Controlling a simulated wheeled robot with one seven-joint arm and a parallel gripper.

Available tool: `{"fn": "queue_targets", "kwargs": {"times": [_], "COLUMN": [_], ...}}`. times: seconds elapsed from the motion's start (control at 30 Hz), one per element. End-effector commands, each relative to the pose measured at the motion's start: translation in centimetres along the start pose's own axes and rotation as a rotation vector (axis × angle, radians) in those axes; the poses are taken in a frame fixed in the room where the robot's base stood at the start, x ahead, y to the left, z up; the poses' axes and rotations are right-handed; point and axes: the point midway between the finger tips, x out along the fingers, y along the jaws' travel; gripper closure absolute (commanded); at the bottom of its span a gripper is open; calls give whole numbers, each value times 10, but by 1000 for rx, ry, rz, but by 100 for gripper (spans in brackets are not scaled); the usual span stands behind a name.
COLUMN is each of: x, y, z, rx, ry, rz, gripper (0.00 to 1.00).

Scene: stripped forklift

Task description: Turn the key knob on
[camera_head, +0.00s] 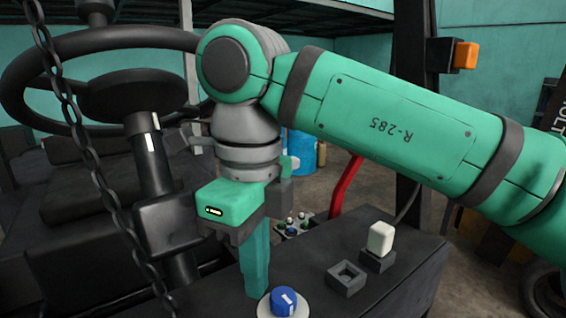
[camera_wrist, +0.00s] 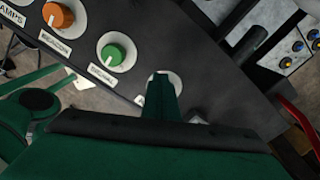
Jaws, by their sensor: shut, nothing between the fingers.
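In the head view, a blue knob (camera_head: 284,301) with a white pointer mark sits on a round white plate at the bottom edge of the picture. My gripper (camera_head: 257,288) points down just left of this knob, with its teal fingers together and nothing between them. I cannot tell whether they touch the knob. In the wrist view, my fingertips (camera_wrist: 161,82) cover most of a round white plate (camera_wrist: 176,82), and any knob on it is hidden. An orange knob (camera_wrist: 58,15) and a green knob (camera_wrist: 113,54) are left of it on the dark panel. I cannot read which is the key knob.
An empty square socket (camera_head: 346,277) and a white rocker-like block (camera_head: 381,239) are on the dark panel to the right. A steering wheel (camera_head: 80,42) and a hanging chain (camera_head: 80,136) are at the left. A red lever (camera_head: 345,186) rises behind the panel.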

Motion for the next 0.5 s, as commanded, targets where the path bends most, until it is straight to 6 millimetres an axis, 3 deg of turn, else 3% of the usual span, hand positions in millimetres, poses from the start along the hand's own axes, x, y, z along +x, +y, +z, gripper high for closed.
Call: {"fn": "queue_targets", "kwargs": {"times": [0.2, 0.5], "x": [12, 15], "y": [-2, -1], "z": [-3, -3], "rx": [9, 7], "ry": [-1, 1], "rz": [-1, -1], "gripper": [100, 100]}}
